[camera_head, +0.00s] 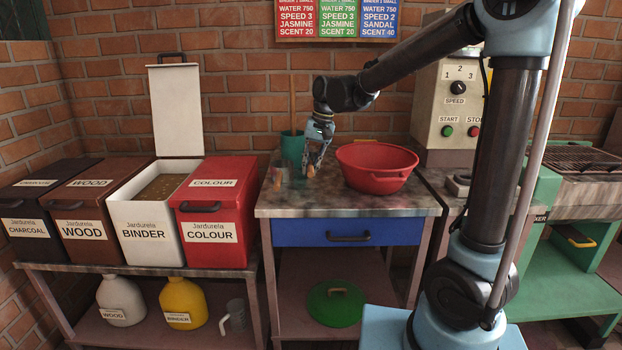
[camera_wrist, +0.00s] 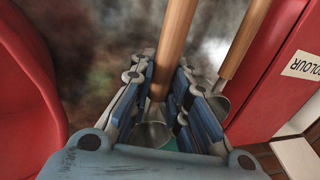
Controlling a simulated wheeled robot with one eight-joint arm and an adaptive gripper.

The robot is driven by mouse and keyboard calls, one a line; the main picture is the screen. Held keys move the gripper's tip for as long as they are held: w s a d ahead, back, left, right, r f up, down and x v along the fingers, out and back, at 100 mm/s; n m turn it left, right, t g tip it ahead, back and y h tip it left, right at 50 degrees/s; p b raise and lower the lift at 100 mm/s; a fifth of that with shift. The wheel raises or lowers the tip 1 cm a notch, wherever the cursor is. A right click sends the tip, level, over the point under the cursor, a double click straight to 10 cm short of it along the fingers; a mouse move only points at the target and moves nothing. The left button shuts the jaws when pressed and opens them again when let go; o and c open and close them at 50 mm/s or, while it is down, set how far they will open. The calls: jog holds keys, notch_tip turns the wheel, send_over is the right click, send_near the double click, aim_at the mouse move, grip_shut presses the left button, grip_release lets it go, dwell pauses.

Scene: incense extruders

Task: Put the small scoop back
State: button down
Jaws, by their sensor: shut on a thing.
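My gripper (camera_head: 314,166) is low over the left part of the metal-topped table, between the red bowl and the red colour bin. In the wrist view my gripper (camera_wrist: 160,88) is shut on a wooden-handled scoop (camera_wrist: 173,48), with the handle between the fingers. Its metal bowl (camera_wrist: 151,133) shows partly between the finger linkages. I cannot tell from size which is the small scoop. A teal cup (camera_head: 291,147) stands behind my gripper.
The red bowl (camera_head: 376,168) is close on the right of my gripper. The red colour bin (camera_head: 215,215) is on the left, beside the open binder bin (camera_head: 147,229). The table's front strip (camera_head: 345,205) is clear.

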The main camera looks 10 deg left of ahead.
jog(key=shift+d+x, duration=0.2)
jog(key=shift+x, duration=0.8)
jog(key=shift+d+x, duration=0.25)
jog(key=shift+x, duration=0.75)
jog(key=shift+f, duration=0.1)
jog(key=c, duration=1.5)
grip_release()
jog(key=shift+c, duration=0.2)
jog(key=v, duration=1.2)
